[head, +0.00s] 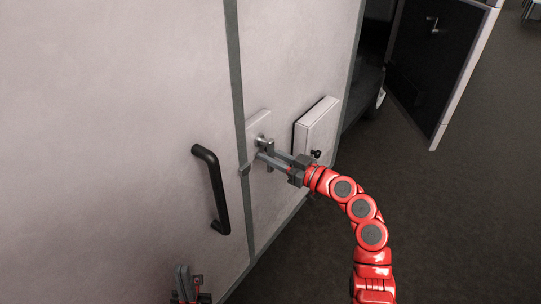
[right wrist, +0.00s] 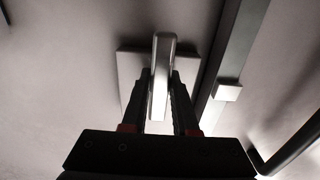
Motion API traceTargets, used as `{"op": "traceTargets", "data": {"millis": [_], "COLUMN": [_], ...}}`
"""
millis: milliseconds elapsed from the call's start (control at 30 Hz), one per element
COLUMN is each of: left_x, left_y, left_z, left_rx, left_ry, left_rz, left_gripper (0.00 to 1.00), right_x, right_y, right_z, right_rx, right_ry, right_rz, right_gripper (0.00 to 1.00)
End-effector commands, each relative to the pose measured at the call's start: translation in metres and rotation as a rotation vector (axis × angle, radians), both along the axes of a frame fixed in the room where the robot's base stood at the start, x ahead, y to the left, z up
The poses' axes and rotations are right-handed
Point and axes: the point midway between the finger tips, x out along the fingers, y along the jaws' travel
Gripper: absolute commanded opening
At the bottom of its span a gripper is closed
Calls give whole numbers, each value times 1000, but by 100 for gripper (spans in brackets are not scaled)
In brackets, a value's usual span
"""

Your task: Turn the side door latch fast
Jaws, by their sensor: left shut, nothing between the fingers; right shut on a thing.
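The side door latch (head: 262,142) is a silver lever on a pale plate (head: 258,124), right of the dark door seam. In the right wrist view the lever (right wrist: 160,75) stands upright in the picture between the fingers, in front of its plate (right wrist: 128,72). My right gripper (head: 264,155) is shut on the lever; it also shows in the right wrist view (right wrist: 160,88). The fingers hide part of the lever. My left gripper (head: 183,271) is shut and empty at the bottom of the head view, below the black handle and away from the latch.
A black grab handle (head: 213,190) stands out left of the seam (head: 240,90). A small grey block (head: 244,170) sits on the seam near the latch. A pale box (head: 316,125) with a black knob is right of the latch. Dark floor (head: 430,220) lies open at right.

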Motion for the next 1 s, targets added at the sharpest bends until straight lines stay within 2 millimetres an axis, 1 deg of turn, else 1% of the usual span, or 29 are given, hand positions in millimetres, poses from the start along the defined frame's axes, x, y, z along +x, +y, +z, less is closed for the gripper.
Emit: {"op": "traceTargets", "data": {"millis": [767, 1000], "left_x": [0, 0], "left_y": [0, 0], "left_z": [0, 0], "left_rx": [0, 0], "left_ry": [0, 0], "left_rz": [0, 0], "left_gripper": [0, 0], "right_x": [0, -1], "right_y": [0, 0], "right_z": [-1, -1], "right_rx": [-1, 16], "right_ry": [1, 24], "right_rz": [1, 0], "right_gripper": [0, 0]}}
